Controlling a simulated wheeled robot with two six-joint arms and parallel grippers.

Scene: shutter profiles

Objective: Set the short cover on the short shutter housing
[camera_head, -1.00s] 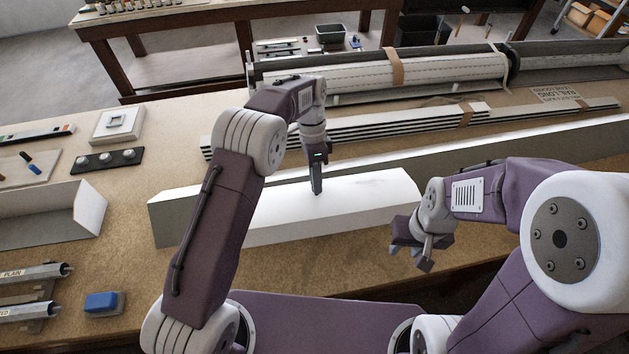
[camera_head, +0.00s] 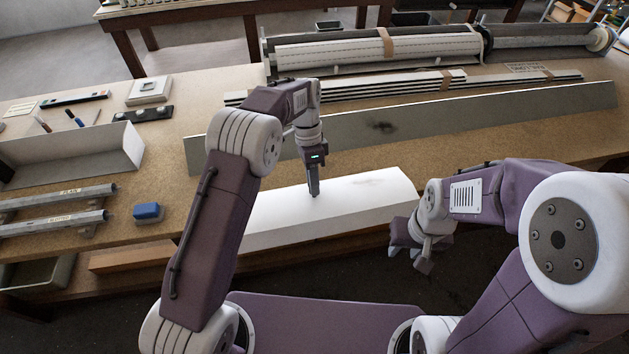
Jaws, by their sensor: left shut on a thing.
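The white short cover (camera_head: 365,197) is a long, plain shell in the middle of the head view. My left gripper (camera_head: 314,190) is shut on its upper side and holds it level in front of the table's front edge. The cover's left end is hidden behind my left arm. A short open grey channel (camera_head: 120,150) with pale inner walls stands at the table's left; it looks like the short shutter housing, and its left part is cut off by the picture's edge. My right gripper (camera_head: 412,256) is open and empty, just beyond the cover's right end.
A long grey panel (camera_head: 450,125) lies across the table behind the cover. Two labelled bars (camera_head: 60,200) and a blue block (camera_head: 147,212) lie at the left front. Strapped slats (camera_head: 400,88) and a roller assembly (camera_head: 380,50) lie farther back. Bare tabletop surrounds the blue block.

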